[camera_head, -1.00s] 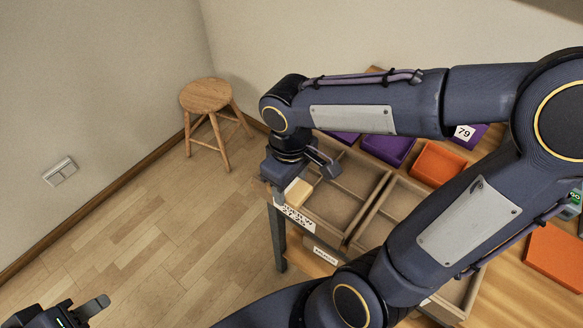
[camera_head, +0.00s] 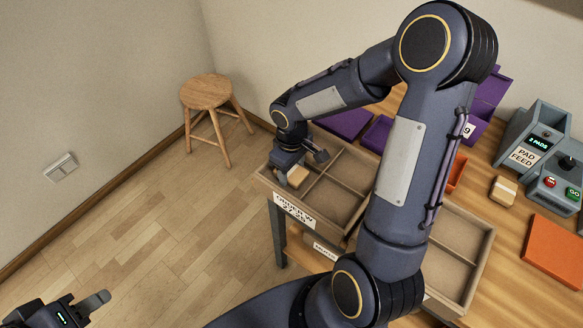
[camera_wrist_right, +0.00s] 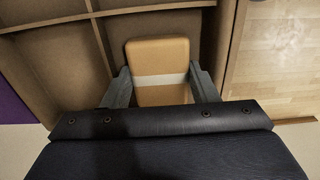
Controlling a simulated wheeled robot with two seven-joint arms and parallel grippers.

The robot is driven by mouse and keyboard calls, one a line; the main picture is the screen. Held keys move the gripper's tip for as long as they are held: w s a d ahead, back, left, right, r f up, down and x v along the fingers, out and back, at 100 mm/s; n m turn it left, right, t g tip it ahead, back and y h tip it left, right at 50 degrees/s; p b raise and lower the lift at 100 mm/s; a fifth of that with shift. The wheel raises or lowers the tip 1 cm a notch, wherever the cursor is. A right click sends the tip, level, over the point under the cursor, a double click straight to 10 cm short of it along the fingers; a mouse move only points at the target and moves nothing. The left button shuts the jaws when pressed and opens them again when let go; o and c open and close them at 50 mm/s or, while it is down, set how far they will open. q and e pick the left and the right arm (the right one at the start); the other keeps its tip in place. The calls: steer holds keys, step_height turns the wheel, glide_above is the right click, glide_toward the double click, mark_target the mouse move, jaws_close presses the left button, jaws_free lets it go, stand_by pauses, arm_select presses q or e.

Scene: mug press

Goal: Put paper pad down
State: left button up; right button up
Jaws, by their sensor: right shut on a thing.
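The paper pad (camera_head: 297,176), a tan block with a white band, is held in my right gripper (camera_head: 298,166). The right wrist view shows the pad (camera_wrist_right: 157,72) between the two fingers (camera_wrist_right: 162,90). It is over the left-end compartment of a divided wooden tray (camera_head: 322,232) labelled as an order. I cannot tell whether the pad touches the compartment floor. My left gripper (camera_head: 85,308) is at the bottom left, partly cut off by the frame edge and away from the tray; its opening is unclear.
A second pad (camera_head: 503,190) lies on the wooden table near the grey pad feed machine (camera_head: 532,145) and a button box (camera_head: 556,185). Purple bins (camera_head: 345,123) and an orange tray (camera_head: 553,250) are also there. A stool (camera_head: 207,92) stands on open floor.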

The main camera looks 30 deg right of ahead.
mark_target(292, 171)
steer(key=shift+f, duration=0.1)
steer(key=shift+f, duration=0.15)
steer(key=o, duration=0.7)
steer(key=shift+c, duration=0.2)
step_height(292, 171, up, 12)
steer(key=s+a+r+m+t+y, duration=0.2)
steer(key=s+m, duration=0.1)
steer(key=s, duration=0.5)
steer(key=s+a+r+m+t+y, duration=0.1)
steer(key=s+a+r+m+t, duration=0.1)
steer(key=s, duration=0.7)
steer(key=shift+a+r+m+t+y+p, duration=0.15)
steer(key=shift+r+m+t+y+p, duration=0.3)
steer(key=shift+m+t, duration=0.3)
